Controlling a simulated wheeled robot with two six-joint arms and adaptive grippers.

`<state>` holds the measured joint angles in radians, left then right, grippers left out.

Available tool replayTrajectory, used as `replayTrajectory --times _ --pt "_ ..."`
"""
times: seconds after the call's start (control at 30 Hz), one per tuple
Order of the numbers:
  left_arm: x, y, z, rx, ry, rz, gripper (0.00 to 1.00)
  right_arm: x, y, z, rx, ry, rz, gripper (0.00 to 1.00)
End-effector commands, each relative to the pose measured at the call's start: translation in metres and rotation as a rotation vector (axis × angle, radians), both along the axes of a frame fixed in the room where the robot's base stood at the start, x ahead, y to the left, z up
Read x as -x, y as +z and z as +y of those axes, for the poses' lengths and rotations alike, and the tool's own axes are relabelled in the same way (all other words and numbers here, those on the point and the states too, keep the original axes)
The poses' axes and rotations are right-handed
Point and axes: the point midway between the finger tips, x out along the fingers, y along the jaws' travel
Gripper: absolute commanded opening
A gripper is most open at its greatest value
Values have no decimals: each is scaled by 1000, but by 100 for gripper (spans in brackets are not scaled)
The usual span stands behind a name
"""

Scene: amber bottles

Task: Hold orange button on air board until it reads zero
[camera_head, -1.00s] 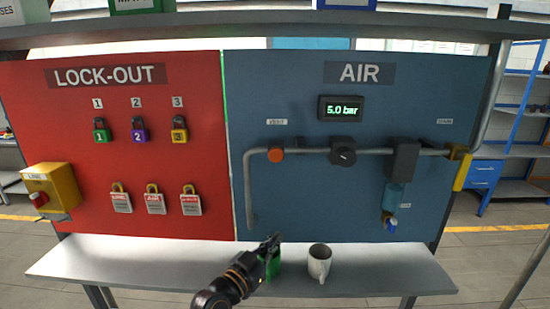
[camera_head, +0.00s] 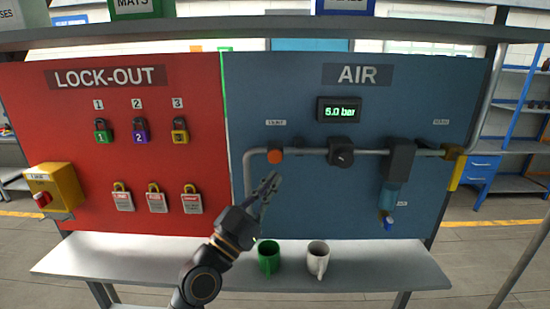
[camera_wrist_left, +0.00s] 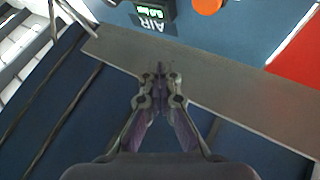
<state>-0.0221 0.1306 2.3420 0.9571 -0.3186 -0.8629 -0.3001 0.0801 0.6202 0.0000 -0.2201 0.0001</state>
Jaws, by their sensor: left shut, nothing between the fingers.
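The orange button (camera_head: 275,156) sits on the pipe at the left of the blue air board (camera_head: 300,210). The gauge display (camera_head: 339,111) above reads 5.0 bar. My left gripper (camera_head: 272,178) is shut and empty, a little below the orange button in the head view; I see no contact. In the left wrist view, my shut fingers (camera_wrist_left: 160,72) point toward the board, with the orange button (camera_wrist_left: 208,5) cut by the top edge and the display (camera_wrist_left: 155,12) beside it, upside down. My right gripper is not in view.
A green mug (camera_head: 268,258) and a white mug (camera_head: 318,260) stand on the shelf (camera_head: 120,262) below the board. A black knob (camera_head: 341,152) is right of the button. The red lock-out board (camera_head: 70,150) with padlocks is on the left.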

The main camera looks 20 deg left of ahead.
Motion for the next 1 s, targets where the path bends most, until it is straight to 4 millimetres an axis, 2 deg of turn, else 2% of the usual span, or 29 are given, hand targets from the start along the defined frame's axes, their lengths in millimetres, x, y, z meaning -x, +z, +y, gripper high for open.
replayTrajectory --times 0.17,0.47,0.6,0.8,1.0 --pt "-14 1 4 -1 0 0 0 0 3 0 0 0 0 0" --pt "-56 0 16 -2 1 -1 0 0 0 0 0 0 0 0" --pt "-72 -3 21 -1 1 -3 0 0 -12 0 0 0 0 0" --pt "-83 -1 24 0 1 0 0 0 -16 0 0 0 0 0" --pt "-84 0 24 0 0 0 0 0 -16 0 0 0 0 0"
